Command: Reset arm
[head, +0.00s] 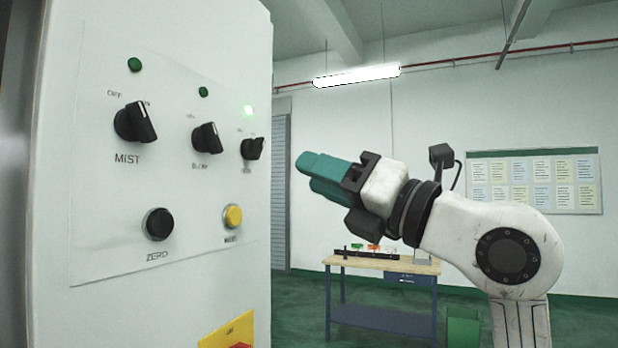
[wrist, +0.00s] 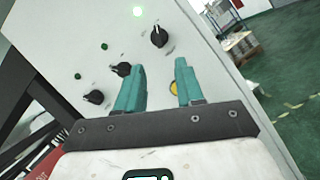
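My gripper (head: 305,170) has teal fingers and is held up to the right of a pale control panel (head: 100,215) in the head view. In the wrist view my gripper (wrist: 160,75) points at the panel with its two fingers apart and nothing between them. The panel carries black rotary knobs labelled MIST (head: 135,122) and BLOW (head: 206,138), and a smaller knob (head: 252,148) at the right. Below are a black ZERO button (head: 158,224) and a yellow button (head: 233,216). The yellow button is partly hidden behind a finger in the wrist view (wrist: 174,88).
A workbench (head: 410,262) with small coloured items stands behind my arm. A notice board (head: 535,182) hangs on the far wall. One green lamp (head: 248,110) is lit; two others are dark. A yellow plate (head: 228,335) is low on the cabinet. Open green floor lies right of the cabinet.

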